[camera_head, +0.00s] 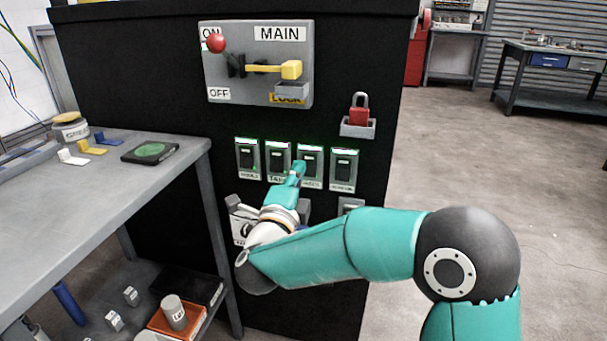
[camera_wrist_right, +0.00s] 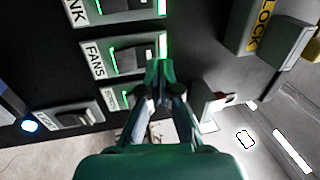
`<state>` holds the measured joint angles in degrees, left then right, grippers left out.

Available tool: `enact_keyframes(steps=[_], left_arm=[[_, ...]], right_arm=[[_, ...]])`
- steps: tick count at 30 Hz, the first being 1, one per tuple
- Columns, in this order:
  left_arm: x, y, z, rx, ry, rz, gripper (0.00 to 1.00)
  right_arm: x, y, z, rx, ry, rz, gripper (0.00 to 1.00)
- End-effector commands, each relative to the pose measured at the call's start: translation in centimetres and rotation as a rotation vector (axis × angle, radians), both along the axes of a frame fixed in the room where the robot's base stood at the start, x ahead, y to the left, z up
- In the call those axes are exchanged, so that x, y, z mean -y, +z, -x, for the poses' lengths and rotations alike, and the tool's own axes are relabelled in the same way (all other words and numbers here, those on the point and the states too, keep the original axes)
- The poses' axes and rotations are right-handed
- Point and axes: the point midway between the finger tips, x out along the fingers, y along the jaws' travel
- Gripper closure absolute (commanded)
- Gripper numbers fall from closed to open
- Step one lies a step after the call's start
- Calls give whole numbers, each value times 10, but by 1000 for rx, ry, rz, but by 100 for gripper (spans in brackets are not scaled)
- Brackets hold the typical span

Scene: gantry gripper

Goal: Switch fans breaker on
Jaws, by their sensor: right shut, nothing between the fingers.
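The FANS breaker (camera_head: 313,160) is the third from the left in a row of breakers on the black cabinet. It has a dark rocker in a grey frame, with a lit strip along its top. In the right wrist view, the FANS breaker (camera_wrist_right: 112,56) shows its label and green light around the rocker. My right gripper (camera_head: 298,168) is shut and empty, its tip at the lower left of the FANS breaker. In the wrist view, the fingertips (camera_wrist_right: 159,72) overlap the breaker's edge; I cannot tell whether they touch it. My left gripper is not in view.
Neighbouring breakers (camera_head: 277,159) (camera_head: 343,168) sit close on both sides. Above are the MAIN switch panel (camera_head: 256,50) and a red padlock (camera_head: 359,115) in a small holder. A grey workbench (camera_head: 60,205) stands at the left. The floor at the right is open.

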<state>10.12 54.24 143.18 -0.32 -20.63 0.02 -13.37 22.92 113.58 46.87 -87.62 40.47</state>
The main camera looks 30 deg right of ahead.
Motion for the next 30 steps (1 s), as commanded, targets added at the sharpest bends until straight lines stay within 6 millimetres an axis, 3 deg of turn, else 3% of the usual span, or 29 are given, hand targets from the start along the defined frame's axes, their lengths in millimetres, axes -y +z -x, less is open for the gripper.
enact_keyframes(steps=[6, 13, 30], left_arm=[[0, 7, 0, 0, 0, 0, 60], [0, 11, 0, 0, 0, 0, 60], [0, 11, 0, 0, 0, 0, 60]], right_arm=[[-37, 2, 35, 0, 5, 1, 100], [-63, 1, 61, 1, 3, 0, 100], [-71, 0, 70, 1, -1, 1, 100]])
